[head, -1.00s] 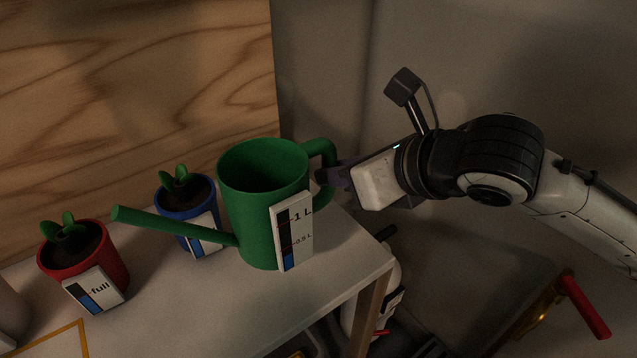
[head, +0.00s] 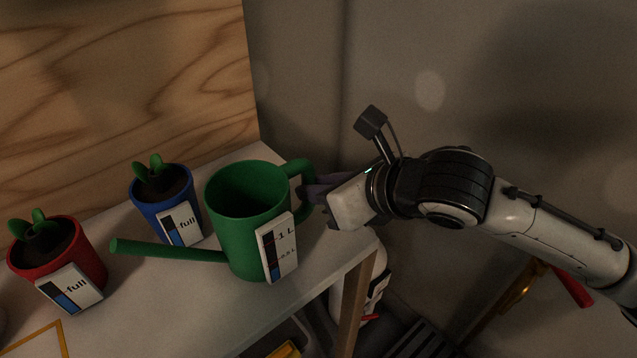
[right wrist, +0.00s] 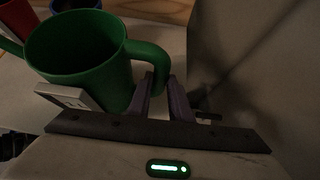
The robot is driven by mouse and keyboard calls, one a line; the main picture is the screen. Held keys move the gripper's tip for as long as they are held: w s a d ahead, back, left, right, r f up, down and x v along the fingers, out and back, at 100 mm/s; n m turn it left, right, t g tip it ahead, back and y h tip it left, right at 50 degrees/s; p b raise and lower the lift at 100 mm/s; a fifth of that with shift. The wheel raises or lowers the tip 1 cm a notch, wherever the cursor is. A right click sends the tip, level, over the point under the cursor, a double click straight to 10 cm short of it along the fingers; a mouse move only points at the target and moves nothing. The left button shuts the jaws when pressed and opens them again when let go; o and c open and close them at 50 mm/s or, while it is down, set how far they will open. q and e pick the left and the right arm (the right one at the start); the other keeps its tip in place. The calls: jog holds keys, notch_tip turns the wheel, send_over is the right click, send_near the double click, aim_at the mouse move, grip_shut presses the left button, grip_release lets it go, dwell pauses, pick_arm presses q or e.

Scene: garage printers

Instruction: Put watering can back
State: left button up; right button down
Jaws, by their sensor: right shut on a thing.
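The green watering can (head: 238,225) is upright over the white table, with its spout to the left and a level label on its front. I cannot tell whether its base touches the tabletop. My right gripper (head: 314,192) is shut on the can's handle (head: 296,168). In the right wrist view the two fingers (right wrist: 162,90) sit on either side of the handle (right wrist: 158,60), and the can body (right wrist: 80,60) is to the left. My left gripper is not in view.
A blue pot (head: 158,208) stands just behind and left of the can. A red pot (head: 60,262) stands further left, beyond the spout tip. The table's (head: 215,315) right edge is close to the can. A yellow outline (head: 45,338) marks the table at lower left.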

jog(key=c, duration=1.6)
grip_release()
jog(key=p+v, duration=0.1)
jog(key=v, duration=1.1)
jog(key=shift+r+p, duration=0.1)
jog(key=shift+p, duration=0.25)
